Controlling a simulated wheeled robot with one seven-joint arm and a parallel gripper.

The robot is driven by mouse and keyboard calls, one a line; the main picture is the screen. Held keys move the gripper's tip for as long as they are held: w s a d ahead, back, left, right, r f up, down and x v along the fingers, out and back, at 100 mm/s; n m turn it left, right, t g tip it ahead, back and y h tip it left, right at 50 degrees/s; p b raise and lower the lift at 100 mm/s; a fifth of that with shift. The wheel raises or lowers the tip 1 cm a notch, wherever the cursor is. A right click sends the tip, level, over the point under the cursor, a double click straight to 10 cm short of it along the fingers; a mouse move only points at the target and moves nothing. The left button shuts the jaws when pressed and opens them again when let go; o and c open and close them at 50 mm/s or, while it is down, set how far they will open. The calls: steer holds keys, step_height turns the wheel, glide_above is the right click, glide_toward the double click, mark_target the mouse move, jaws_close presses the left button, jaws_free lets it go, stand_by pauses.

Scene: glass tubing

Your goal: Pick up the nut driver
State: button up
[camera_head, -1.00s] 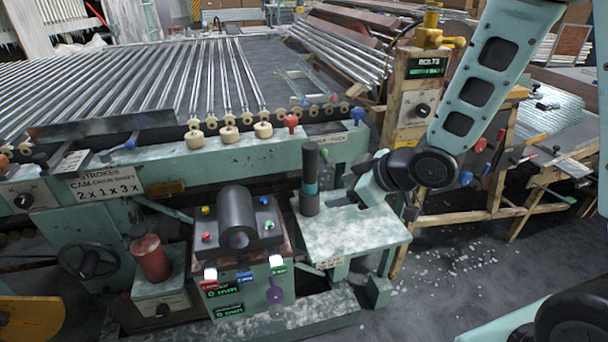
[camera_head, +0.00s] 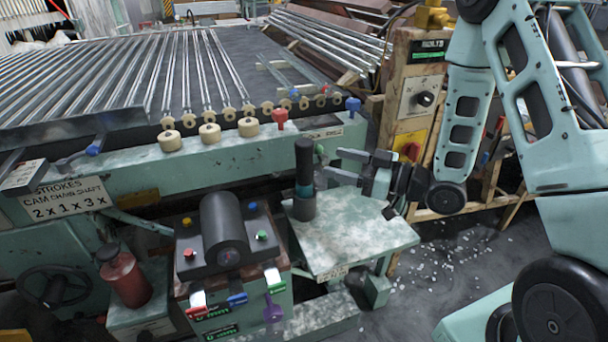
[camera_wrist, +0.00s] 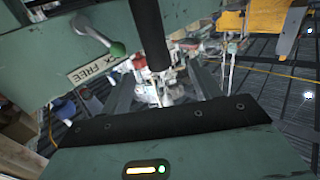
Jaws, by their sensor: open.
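The nut driver (camera_head: 304,160) looks like a dark upright cylinder with a teal band and a wider dark base. It stands on the small pale green table (camera_head: 365,235). My gripper (camera_head: 334,163) is open and empty, just right of the driver, with its fingers pointing left toward it. In the wrist view the dark shaft (camera_wrist: 148,30) comes down from the top, in line with the gap between my fingers (camera_wrist: 162,72). The driver appears to be beyond the fingertips; the exact gap is hard to tell. Its base is not clear in the wrist view.
A control box with a black cylinder (camera_head: 224,230) stands left of the table. The machine's long rail with cream rollers (camera_head: 210,134) and a red knob (camera_head: 279,116) runs behind. A wooden post with a bolts display (camera_head: 418,90) stands behind my arm. The table's front right is clear.

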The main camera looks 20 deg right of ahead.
mark_target(297, 150)
steer(key=x, duration=0.5)
steer(key=shift+w+a+p, duration=0.3)
steer(key=shift+d+p+x, duration=0.2)
steer(key=shift+p+x, duration=0.3)
steer(key=shift+x, duration=2.1)
steer(key=shift+w, duration=0.2)
steer(key=shift+r, duration=0.1)
jaws_close()
